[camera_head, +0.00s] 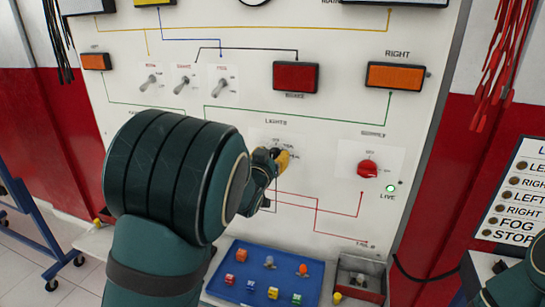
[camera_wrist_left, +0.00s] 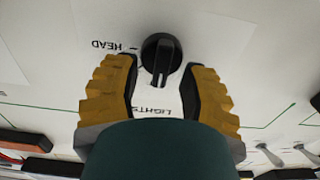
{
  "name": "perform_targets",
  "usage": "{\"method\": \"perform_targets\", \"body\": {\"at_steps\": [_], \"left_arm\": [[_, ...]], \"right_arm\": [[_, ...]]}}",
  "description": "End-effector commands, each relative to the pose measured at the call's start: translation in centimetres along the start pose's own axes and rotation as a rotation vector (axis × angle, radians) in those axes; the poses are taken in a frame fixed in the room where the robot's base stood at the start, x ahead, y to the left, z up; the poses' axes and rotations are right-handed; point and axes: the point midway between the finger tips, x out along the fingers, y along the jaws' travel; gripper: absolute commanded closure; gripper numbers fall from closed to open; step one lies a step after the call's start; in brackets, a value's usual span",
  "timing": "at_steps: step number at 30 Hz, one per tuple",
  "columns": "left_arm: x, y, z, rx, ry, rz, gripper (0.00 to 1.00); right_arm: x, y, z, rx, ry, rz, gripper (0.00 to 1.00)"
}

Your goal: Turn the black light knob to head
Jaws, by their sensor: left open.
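The black light knob (camera_wrist_left: 161,60) shows in the left wrist view between the two yellow-padded fingers of my left gripper (camera_wrist_left: 160,70). The fingers are open, one on each side of it, with gaps visible. The knob's raised ridge runs roughly up and down in that view. The HEAD mark (camera_wrist_left: 110,46) is to its left, and the lettering appears upside down. In the head view my left gripper (camera_head: 275,160) is at the LIGHTS dial on the white panel (camera_head: 330,120) and hides the knob. My right gripper is not visible.
A red SUPPLY knob (camera_head: 368,169) and a lit green LIVE lamp (camera_head: 390,189) are to the right. Several toggle switches (camera_head: 185,84) are above left. A blue tray (camera_head: 240,250) of small coloured parts lies below. Red leads (camera_head: 500,60) hang at the upper right.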

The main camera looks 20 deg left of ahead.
Motion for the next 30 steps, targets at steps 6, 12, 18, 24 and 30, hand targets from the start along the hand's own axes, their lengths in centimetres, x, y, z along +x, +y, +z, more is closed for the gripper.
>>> {"method": "perform_targets", "body": {"at_steps": [6,12,18,24,30], "left_arm": [[0.33,0.0,0.04,0.001,-0.001,0.0,0.58],[0.3,0.0,0.03,0.001,-0.001,0.0,0.79],[0.3,0.0,0.02,0.0,0.0,0.0,1.0],[0.3,0.0,-0.01,0.003,0.0,0.0,1.0],[0.31,0.03,-0.02,0.041,0.002,0.0,1.0]], "right_arm": [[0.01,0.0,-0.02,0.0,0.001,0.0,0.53],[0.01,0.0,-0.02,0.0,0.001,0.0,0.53],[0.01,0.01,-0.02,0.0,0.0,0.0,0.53],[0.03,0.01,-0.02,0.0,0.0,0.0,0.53],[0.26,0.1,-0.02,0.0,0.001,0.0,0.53]]}}
